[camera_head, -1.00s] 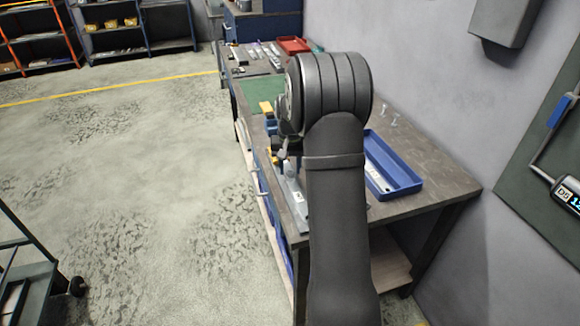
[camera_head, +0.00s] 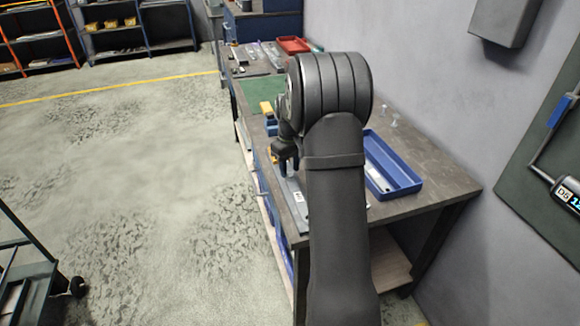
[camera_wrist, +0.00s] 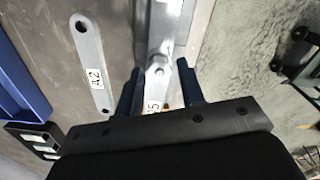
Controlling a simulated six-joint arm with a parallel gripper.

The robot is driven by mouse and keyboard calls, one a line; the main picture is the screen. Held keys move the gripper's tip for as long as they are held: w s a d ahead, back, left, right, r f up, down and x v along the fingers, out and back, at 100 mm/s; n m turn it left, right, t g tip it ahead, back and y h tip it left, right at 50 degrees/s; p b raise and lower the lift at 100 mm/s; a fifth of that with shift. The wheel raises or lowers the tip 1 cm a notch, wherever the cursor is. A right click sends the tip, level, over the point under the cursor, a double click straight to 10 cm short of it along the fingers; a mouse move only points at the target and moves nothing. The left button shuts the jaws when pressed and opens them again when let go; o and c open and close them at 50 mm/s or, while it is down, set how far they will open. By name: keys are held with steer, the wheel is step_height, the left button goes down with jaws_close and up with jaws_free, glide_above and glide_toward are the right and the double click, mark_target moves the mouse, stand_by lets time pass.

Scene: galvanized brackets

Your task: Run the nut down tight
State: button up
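My gripper (camera_wrist: 160,72) is open in the wrist view, with its two dark fingers spread apart. Between and beyond the fingertips, a small round metal fastener (camera_wrist: 158,69), perhaps the nut on its bolt, sits on a grey metal bracket (camera_wrist: 155,40). Clear gaps show between the fastener and both fingers. Thread and nut faces are too small to make out. In the head view my gripper (camera_head: 287,160) points down over the bench's left edge, and my arm hides much of the work area.
A flat plate labelled A2 (camera_wrist: 92,60) lies left of the bracket. A blue tray (camera_head: 408,186) is right of my arm, with small bolts (camera_head: 390,117) behind it. A red tray (camera_head: 293,45) is at the far end. Open floor lies left of the bench (camera_head: 440,196).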

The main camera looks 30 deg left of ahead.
steer(key=n, duration=0.3)
steer(key=shift+n, duration=2.3)
jaws_close()
